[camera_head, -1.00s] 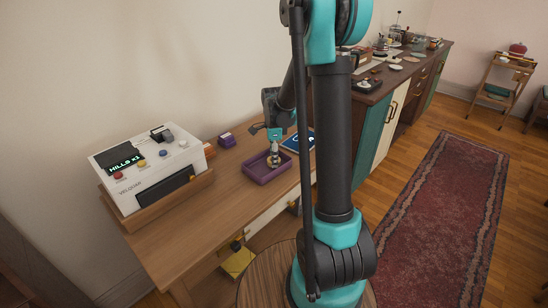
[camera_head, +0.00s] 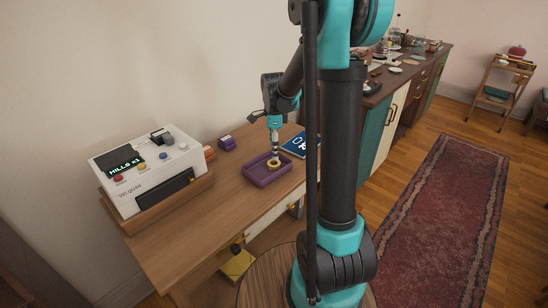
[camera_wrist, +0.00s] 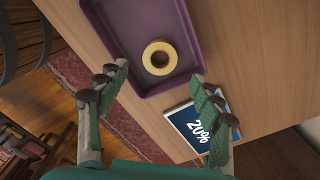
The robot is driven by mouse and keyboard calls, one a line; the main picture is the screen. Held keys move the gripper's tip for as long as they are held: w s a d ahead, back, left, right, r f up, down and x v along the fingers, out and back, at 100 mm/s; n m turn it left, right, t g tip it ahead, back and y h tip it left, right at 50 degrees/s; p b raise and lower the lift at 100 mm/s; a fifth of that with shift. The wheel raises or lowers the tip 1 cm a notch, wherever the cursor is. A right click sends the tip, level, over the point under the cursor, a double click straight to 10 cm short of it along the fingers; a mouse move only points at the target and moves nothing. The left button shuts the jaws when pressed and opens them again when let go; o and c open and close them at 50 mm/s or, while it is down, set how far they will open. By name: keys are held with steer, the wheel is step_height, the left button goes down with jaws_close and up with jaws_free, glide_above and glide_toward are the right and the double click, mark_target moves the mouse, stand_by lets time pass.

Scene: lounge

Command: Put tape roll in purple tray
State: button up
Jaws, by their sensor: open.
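The tape roll (camera_wrist: 160,58) is a yellow ring lying flat inside the purple tray (camera_wrist: 112,37), near one end of it in the wrist view. In the head view the roll (camera_head: 273,164) sits in the tray (camera_head: 257,182) on the wooden desk. My gripper (camera_wrist: 160,80) is open and empty, its two green fingers spread wide with the roll apart from both. In the head view my gripper (camera_head: 275,151) is above the tray and the roll.
A blue "20%" card (camera_head: 297,145) lies beside the tray. A small purple box (camera_head: 227,143) is behind it. A white machine (camera_head: 152,172) with buttons stands on the desk's left. Bare desk lies between machine and tray.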

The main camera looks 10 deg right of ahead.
mark_target(274, 163)
step_height(274, 163, up, 6)
steer(key=s+d+f+n+t, duration=0.1)
steer(key=s+f+n, duration=0.3)
steer(key=s+n, duration=0.5)
steer(key=s+d+f+n+t, duration=0.1)
steer(key=s+f+n+t, duration=0.2)
steer(key=s+n, duration=0.7)
steer(key=s+f, duration=0.2)
steer(key=s, duration=0.2)
steer(key=shift+d, duration=0.3)
